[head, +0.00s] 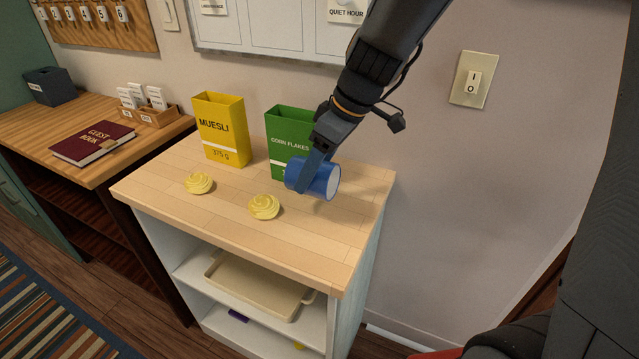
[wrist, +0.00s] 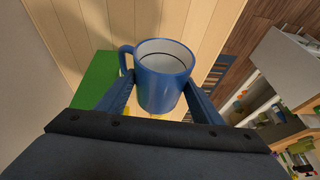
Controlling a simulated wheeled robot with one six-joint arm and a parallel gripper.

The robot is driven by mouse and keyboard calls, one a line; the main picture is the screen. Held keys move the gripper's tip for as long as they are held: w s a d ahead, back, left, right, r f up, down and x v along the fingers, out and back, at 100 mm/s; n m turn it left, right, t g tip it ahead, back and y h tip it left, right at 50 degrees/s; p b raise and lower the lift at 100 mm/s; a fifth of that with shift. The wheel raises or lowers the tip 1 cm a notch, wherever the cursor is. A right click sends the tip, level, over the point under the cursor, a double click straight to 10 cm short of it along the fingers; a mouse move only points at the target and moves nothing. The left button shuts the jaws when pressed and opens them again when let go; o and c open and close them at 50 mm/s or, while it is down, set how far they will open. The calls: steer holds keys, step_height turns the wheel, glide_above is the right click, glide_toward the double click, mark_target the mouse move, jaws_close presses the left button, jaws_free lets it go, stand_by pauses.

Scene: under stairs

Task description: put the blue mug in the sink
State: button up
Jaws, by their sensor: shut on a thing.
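A blue mug (head: 322,180) with a white inside is held on its side above the right part of a wooden-topped shelf unit, in front of the green box. My gripper (head: 304,182) is shut on the mug. In the wrist view the mug (wrist: 163,84) sits between the two blue fingers of my gripper (wrist: 160,95), its open rim facing the top of the picture and its handle on the left. No sink can be made out in either view.
A yellow muesli box (head: 221,130), a green corn flakes box (head: 286,133) and two yellow swirled items, one left (head: 199,183) and one right (head: 264,207), stand on the top (head: 225,210). A beige tray (head: 258,287) lies on the shelf below. A wall is behind.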

steer(key=shift+w+d+r, duration=0.1)
steer(key=shift+w+d, duration=0.5)
steer(key=shift+w, duration=0.3)
step_height(320, 180, down, 2)
steer(key=shift+f+p, duration=0.2)
steer(key=shift+p, duration=0.25)
step_height(320, 180, down, 4)
steer(key=shift+s+f+p, duration=0.1)
steer(key=shift+f+p, duration=0.05)
steer(key=shift+p, duration=0.3)
steer(key=shift+w+f+p, duration=0.1)
steer(key=shift+w+p, duration=0.1)
steer(key=shift+p, duration=0.1)
steer(key=shift+f, duration=0.15)
steer(key=shift+f, duration=0.15)
steer(key=o, duration=1.5)
